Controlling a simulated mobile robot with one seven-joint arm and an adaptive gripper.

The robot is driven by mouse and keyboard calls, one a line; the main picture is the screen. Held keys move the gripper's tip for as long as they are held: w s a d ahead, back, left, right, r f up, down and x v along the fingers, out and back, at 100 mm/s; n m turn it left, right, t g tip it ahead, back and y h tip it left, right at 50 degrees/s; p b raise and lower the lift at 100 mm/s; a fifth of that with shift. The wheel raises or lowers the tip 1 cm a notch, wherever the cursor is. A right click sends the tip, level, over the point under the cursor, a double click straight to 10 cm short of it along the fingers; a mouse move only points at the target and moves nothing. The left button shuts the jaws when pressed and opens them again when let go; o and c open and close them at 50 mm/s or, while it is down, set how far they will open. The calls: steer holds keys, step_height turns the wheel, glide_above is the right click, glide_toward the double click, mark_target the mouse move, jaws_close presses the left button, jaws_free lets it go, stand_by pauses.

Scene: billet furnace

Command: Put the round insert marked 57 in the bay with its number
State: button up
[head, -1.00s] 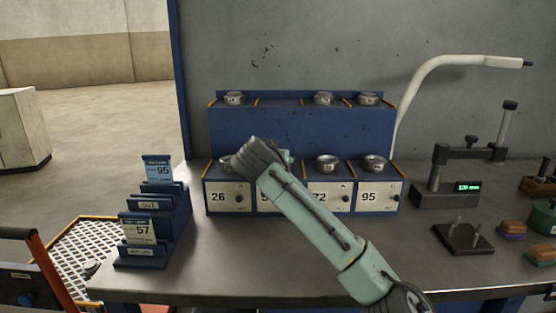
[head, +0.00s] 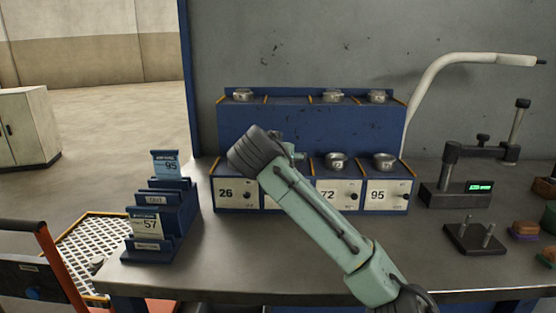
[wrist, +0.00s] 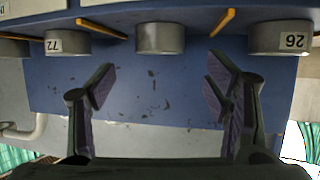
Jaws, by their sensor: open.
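The lower shelf of the blue rack (head: 222,200) has bay plates reading 26, 72 and 95; the second plate, between 26 and 72, is hidden behind my arm. In the wrist view, a plain metal round insert (wrist: 160,38) stands upright between the inserts marked 72 (wrist: 67,41) and 26 (wrist: 280,38), with a yellow divider on each side. That is the second bay; no number shows on its visible side. My gripper (wrist: 160,92) is open and empty, its fingers apart from that insert. In the head view the gripper (head: 262,150) hides this bay.
Upper-shelf inserts (head: 243,95) (head: 333,96) (head: 377,96) leave the second upper place empty. A blue card holder (head: 160,230) with cards 95 and 57 stands left. A gauge stand (head: 455,195) and a pegged plate (head: 473,238) are right. The front bench is clear.

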steer(key=b+v, duration=0.1)
steer(key=v, duration=0.5)
steer(key=shift+s, duration=0.3)
steer(key=shift+r, duration=0.15)
stand_by(0.9)
